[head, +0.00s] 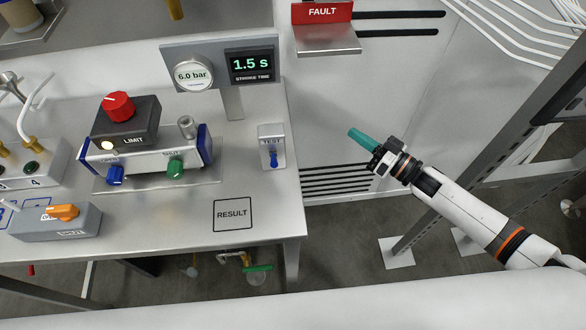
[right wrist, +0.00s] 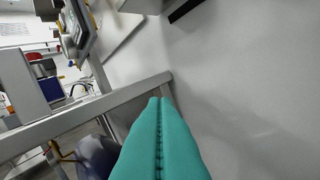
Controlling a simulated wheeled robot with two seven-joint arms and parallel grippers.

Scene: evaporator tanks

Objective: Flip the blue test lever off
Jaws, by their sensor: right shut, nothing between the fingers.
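The blue test lever (head: 273,158) sits on the front of a small grey box marked TEST (head: 271,133), near the right edge of the steel bench in the head view. The lever appears to point down. My right gripper (head: 357,136) has teal fingers and is to the right of the box, past the bench edge and apart from the lever. Its fingers (right wrist: 160,130) are together with nothing between them in the right wrist view. The lever cannot be made out in that view. My left gripper is not in view.
A gauge and display panel (head: 220,64) stands behind the box, reading 6.0 bar and 1.5 s. A black LIMIT box with a red knob (head: 118,105) is at left. A RESULT square (head: 233,214) marks clear bench front.

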